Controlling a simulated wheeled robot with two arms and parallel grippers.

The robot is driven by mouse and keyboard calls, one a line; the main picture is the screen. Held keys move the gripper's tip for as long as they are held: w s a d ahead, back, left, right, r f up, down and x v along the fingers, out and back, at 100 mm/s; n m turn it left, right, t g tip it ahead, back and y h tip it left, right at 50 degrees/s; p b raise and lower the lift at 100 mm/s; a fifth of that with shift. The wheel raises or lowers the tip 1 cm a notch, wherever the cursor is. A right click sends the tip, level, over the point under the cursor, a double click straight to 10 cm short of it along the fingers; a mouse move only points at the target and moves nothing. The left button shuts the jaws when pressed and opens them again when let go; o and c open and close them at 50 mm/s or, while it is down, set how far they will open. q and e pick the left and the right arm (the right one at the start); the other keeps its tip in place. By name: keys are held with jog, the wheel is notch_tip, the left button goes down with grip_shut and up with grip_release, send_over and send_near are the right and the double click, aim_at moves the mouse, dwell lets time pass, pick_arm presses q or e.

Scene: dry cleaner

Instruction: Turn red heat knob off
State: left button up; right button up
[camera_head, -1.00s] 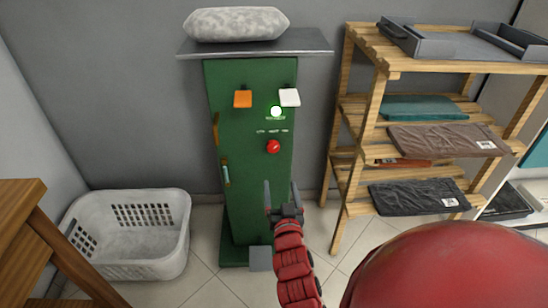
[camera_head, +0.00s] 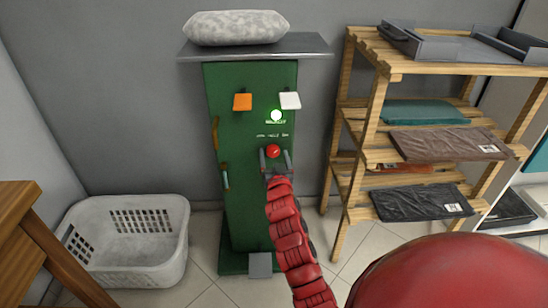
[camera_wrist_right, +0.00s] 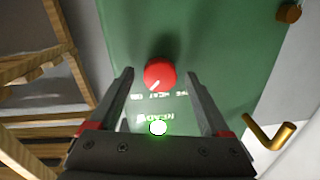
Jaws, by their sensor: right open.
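The red heat knob (camera_head: 273,151) is on the front of the green cabinet (camera_head: 240,200), below a lit white-green lamp (camera_head: 276,116). It also shows in the right wrist view (camera_wrist_right: 160,75), with a white pointer line slanting on its face and small white lettering beside it. My right gripper (camera_head: 275,158) is open just below the knob in the head view. In the wrist view its fingers (camera_wrist_right: 160,85) stand on either side of the knob, with gaps and no clear contact. My left gripper is not in view.
An orange block (camera_head: 242,102) and a white block (camera_head: 290,100) stick out above the knob. A brass handle (camera_wrist_right: 270,134) juts from the cabinet. A wooden shelf (camera_head: 355,130) stands to the right, and a white basket (camera_head: 130,262) sits on the floor at left.

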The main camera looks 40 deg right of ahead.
grip_shut()
dwell(0.4)
